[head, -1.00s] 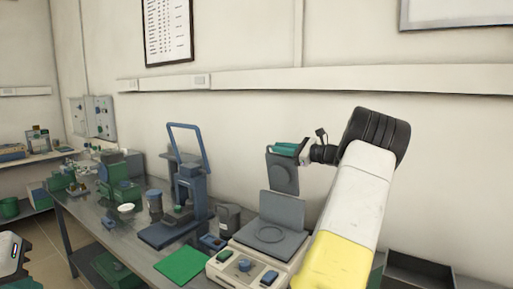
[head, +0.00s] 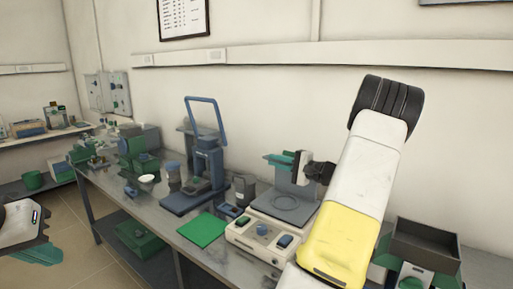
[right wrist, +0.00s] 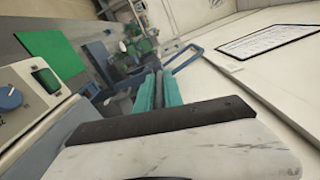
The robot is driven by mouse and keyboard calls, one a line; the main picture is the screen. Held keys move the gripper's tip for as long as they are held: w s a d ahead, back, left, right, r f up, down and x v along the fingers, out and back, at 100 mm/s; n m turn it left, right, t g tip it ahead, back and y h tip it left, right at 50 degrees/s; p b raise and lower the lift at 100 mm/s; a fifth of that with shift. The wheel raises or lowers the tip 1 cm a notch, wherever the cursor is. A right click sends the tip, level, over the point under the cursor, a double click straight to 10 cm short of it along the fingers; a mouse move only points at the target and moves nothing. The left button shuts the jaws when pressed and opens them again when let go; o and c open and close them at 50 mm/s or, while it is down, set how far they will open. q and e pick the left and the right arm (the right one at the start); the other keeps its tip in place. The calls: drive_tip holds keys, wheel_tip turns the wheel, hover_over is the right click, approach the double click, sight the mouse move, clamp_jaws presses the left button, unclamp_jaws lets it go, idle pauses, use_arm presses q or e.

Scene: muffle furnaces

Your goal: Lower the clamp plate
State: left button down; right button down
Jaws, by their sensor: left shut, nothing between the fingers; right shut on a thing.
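The clamp plate (head: 293,177) is a grey upright plate above the back of a pale bench device (head: 250,241). The device has a grey bed with a raised ring (head: 284,205), a blue knob and green and blue switches. My right gripper (head: 281,159) is shut on the upper part of the plate. Its teal fingers (right wrist: 155,92) show in the right wrist view, with a narrow grey edge between them. The plate's lower edge is hard to separate from the device's back panel. My left gripper (head: 42,254) is shut and empty at the far left, away from the bench.
A blue press with a raised handle (head: 203,150) stands left of the device. A green mat (head: 202,230), a grey jar (head: 244,188) and several small items share the bench. A dark open box (head: 424,246) stands at the right. The wall is close behind.

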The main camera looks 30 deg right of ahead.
wheel_tip(320, 180, down, 8)
drive_tip(key=a+n, duration=0.1)
drive_tip(key=n, duration=0.2)
drive_tip(key=shift+s+a, duration=0.25)
drive_tip(key=shift+s, duration=0.2)
drive_tip(key=c, duration=1.5)
unclamp_jaws()
drive_tip(key=v, duration=0.7)
drive_tip(key=shift+s+d, duration=0.2)
drive_tip(key=shift+s, duration=0.15)
